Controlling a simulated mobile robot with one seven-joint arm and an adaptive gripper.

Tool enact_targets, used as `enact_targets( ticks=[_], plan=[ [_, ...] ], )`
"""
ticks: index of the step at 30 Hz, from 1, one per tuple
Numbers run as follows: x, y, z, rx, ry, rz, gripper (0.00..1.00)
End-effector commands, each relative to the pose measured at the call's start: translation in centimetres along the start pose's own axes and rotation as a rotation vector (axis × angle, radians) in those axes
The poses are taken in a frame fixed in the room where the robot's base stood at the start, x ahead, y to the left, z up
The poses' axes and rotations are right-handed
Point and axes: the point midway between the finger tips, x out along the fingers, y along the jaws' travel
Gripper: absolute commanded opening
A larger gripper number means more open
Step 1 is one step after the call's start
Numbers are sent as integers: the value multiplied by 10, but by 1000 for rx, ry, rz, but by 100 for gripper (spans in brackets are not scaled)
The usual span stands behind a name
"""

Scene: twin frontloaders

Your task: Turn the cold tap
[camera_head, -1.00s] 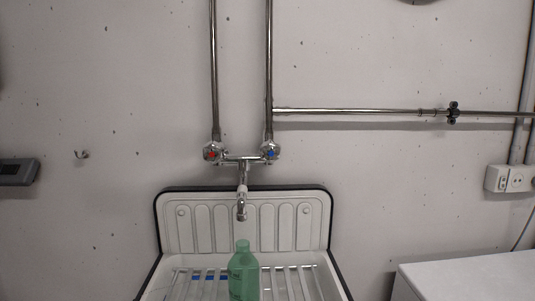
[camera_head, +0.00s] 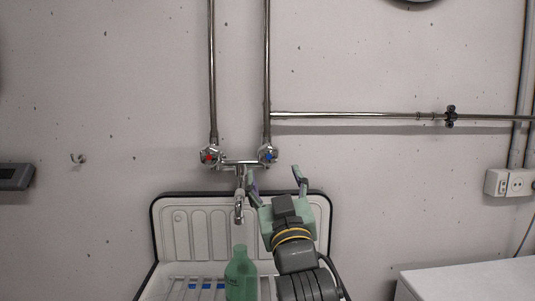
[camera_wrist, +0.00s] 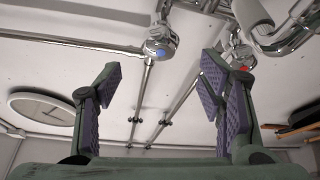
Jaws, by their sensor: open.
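The cold tap (camera_head: 268,153) is a chrome knob with a blue mark, at the right end of the wall mixer. In the wrist view the cold tap (camera_wrist: 160,48) shows above the gap between my fingers. My gripper (camera_head: 274,172) is open and empty, pointing up at the wall just below the cold tap. In the wrist view my gripper (camera_wrist: 160,82) has its purple-padded fingers spread apart, with no visible contact on the knob. The hot tap (camera_head: 209,155), with a red mark, is at the left; it also shows in the wrist view (camera_wrist: 241,60), beside my right finger.
The spout (camera_head: 239,205) hangs close to the left of my gripper. A green bottle (camera_head: 240,275) stands in the sink (camera_head: 180,232) below. Vertical pipes (camera_head: 267,70) rise from both taps, and a horizontal pipe (camera_head: 350,114) runs right. A white surface (camera_head: 470,280) is at lower right.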

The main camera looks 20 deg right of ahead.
Motion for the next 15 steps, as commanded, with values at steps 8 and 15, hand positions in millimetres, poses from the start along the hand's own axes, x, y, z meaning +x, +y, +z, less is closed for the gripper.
enact_targets(
  ticks=[8,15],
  plan=[
    [54,0,-4,1,0,0,62],
    [88,0,-3,1,1,0,62]
  ],
)
